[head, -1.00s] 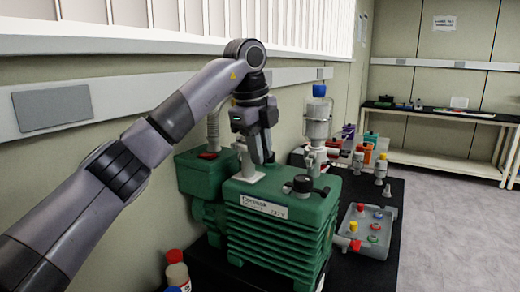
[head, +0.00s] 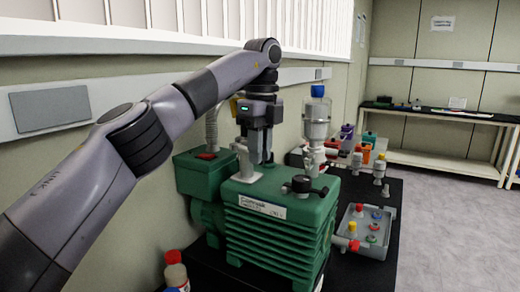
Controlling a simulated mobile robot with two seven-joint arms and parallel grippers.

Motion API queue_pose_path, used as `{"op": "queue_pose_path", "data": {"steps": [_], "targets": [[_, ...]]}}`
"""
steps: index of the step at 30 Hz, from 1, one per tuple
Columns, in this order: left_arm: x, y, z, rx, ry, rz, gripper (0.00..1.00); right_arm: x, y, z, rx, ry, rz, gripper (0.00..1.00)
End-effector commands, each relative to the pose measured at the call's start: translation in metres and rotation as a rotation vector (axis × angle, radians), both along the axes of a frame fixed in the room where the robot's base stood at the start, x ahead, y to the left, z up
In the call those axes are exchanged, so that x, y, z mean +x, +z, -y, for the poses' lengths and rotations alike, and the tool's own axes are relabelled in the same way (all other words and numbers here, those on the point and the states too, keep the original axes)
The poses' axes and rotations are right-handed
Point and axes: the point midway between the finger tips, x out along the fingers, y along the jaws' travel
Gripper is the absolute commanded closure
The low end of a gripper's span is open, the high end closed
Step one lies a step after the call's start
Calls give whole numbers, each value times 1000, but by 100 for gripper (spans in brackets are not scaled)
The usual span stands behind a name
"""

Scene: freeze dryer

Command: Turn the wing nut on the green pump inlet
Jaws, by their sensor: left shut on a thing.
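The green pump (head: 280,235) stands on a black surface, with a white label on its top front edge. A pale grey inlet fitting (head: 243,170) rises from the left rear of its top. My left gripper (head: 260,159) points down from above, just right of this fitting. Its two dark fingers are close together and shut on a small part at the inlet, which looks to be the wing nut. The fingers hide most of the nut, so its angle cannot be told. My right gripper is not in view.
A black knob (head: 302,184) sits on the pump top, right of the gripper. A clear bottle with a blue cap (head: 317,118) stands behind. A grey tray (head: 362,246) with coloured parts lies right. A red-capped bottle (head: 175,273) stands in front left.

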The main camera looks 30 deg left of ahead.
Motion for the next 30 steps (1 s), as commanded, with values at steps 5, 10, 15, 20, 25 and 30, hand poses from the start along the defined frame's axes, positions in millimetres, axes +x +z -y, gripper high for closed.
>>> {"op": "queue_pose_path", "data": {"steps": [5, 10, 15, 20, 25, 30], "targets": [[-1, -2, 1, -1, -2, -6, 100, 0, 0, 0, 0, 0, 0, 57], [0, -1, 1, -2, -1, -3, 57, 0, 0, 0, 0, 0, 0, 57], [0, 0, 0, -1, 0, -1, 57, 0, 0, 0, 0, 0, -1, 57], [0, 0, 0, -1, 0, 1, 57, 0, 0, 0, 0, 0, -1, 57], [0, -1, 1, -3, -3, 7, 57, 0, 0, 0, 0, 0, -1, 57], [0, -4, 2, -7, -10, 33, 57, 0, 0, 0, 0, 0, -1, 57]]}}
